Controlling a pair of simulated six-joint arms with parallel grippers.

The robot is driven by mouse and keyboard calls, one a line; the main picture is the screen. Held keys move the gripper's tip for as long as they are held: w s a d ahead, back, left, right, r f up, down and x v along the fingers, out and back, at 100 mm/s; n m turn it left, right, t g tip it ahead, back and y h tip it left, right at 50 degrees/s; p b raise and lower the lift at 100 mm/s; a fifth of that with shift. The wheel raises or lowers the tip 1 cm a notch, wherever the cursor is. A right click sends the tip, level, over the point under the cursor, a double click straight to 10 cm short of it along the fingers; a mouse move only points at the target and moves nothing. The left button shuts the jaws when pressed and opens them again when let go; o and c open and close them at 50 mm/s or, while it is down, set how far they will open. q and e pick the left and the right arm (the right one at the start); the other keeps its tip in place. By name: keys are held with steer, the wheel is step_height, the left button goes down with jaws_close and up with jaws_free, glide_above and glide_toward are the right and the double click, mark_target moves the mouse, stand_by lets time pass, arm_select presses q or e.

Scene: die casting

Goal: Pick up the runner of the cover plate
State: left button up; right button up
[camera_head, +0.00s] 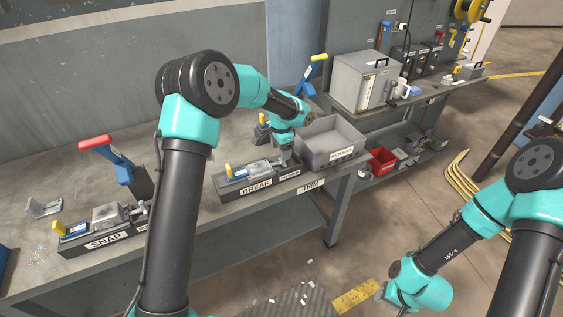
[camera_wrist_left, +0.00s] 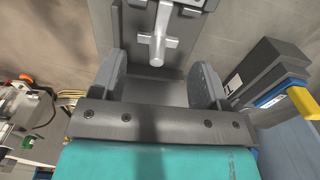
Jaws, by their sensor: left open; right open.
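My left gripper (camera_head: 287,160) is over the right end of the block labelled BREAK (camera_head: 256,187). In the left wrist view, its two grey fingers (camera_wrist_left: 160,85) are apart with nothing held between them. A grey T-shaped piece with a round stem (camera_wrist_left: 157,45), which looks like the runner, lies just beyond the fingertips, roughly centred between them. In the head view the gripper hides most of this piece. A grey casting (camera_head: 258,167), apparently the cover plate, sits on the BREAK block. My right arm is at the lower right; its fingers do not show.
A grey bin (camera_head: 330,155) stands just right of the BREAK block. The SNAP fixture (camera_head: 105,225) and a red-handled lever (camera_head: 115,165) are at the left. A yellow-handled blue lever (camera_head: 310,75) rises behind the gripper.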

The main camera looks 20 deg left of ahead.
arm_select(q)
steer(key=shift+f, duration=2.55)
steer(key=shift+c, duration=0.4)
steer(key=c, duration=0.7)
steer(key=shift+r, duration=0.45)
step_height(320, 180, up, 3)
steer(key=shift+d+f, duration=0.1)
steer(key=s+d, duration=0.1)
steer(key=s, duration=0.4)
steer(key=s+d+r, duration=0.1)
steer(key=s+d, duration=0.1)
steer(key=s, duration=0.3)
steer(key=s+d, duration=0.1)
steer(key=s, duration=0.4)
steer(key=shift+s+d+r, duration=0.15)
steer(key=shift+s+d, duration=0.05)
steer(key=shift+d, duration=0.05)
